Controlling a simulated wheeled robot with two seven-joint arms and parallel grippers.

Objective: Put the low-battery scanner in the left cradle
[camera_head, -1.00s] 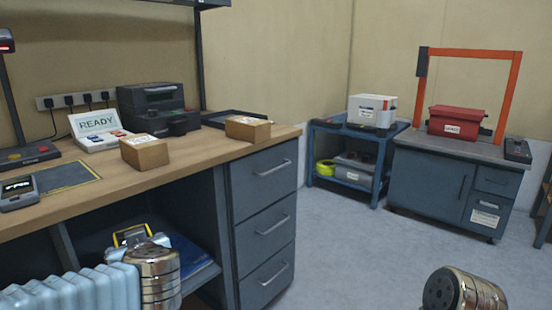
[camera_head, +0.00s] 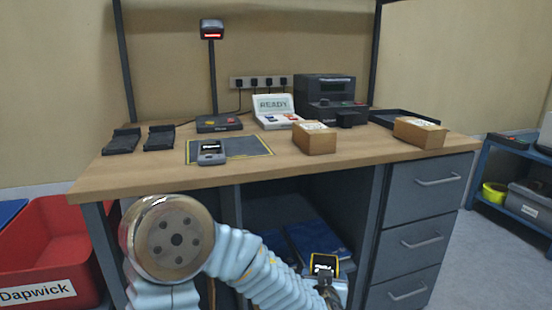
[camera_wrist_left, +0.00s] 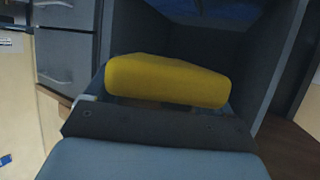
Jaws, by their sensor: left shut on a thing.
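My left gripper (camera_head: 328,284) is shut on a yellow-cased scanner (camera_head: 324,262) with a dark screen, held low in front of the desk's open shelf space. In the left wrist view the yellow scanner (camera_wrist_left: 165,80) sits across the jaws. A second scanner, grey (camera_head: 211,153), lies on the dark mat on the desk. The screens are too small to tell which battery is low. Two dark cradles stand at the desk's left end: the left cradle (camera_head: 122,141) and the right cradle (camera_head: 159,138). Both look empty. My right gripper is out of view.
The wooden desk (camera_head: 120,180) carries a scanner on a stand (camera_head: 212,30), a READY box (camera_head: 276,105), a printer (camera_head: 325,92) and two cardboard boxes (camera_head: 314,138). A red bin (camera_head: 50,225) is at lower left. The desk's front edge lies above my gripper.

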